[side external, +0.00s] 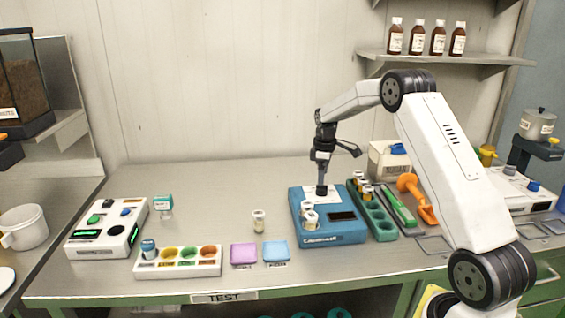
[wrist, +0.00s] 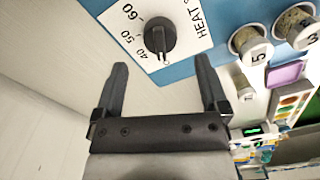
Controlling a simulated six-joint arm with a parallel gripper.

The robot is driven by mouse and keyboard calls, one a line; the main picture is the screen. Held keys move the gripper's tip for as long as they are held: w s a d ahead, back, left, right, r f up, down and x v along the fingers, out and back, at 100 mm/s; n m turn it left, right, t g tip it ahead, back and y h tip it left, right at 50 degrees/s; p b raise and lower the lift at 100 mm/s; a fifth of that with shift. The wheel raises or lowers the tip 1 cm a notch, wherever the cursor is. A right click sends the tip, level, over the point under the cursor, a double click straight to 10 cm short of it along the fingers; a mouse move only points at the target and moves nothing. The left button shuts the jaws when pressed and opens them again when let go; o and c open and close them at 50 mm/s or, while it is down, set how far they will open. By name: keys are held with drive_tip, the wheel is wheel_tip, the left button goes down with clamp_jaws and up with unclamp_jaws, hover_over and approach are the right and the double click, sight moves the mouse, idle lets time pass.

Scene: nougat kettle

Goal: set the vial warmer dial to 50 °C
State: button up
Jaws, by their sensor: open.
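The blue vial warmer (side external: 335,238) stands on the bench in the side view, with a dark display and vials in its left side. Its black dial (wrist: 160,36) sits on a white plate marked 40, 50, 60 and HEAT in the wrist view. A thin light mark shows at the dial's lower edge, beyond the 40 on the side away from 50. My gripper (wrist: 161,63) is open and empty, with its fingertips apart on either side of the dial's lower end in the picture. In the side view my gripper (side external: 321,186) points down over the plate and hides the dial.
Numbered vials (wrist: 250,44) stand close right of the dial in the wrist view. A green vial rack (side external: 372,215) is right of the warmer. Pink (side external: 243,254) and blue (side external: 276,251) pads and a small vial (side external: 258,221) are to its left.

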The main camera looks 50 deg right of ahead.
sight(322, 189)
drive_tip(key=shift+f, duration=2.5)
clamp_jaws()
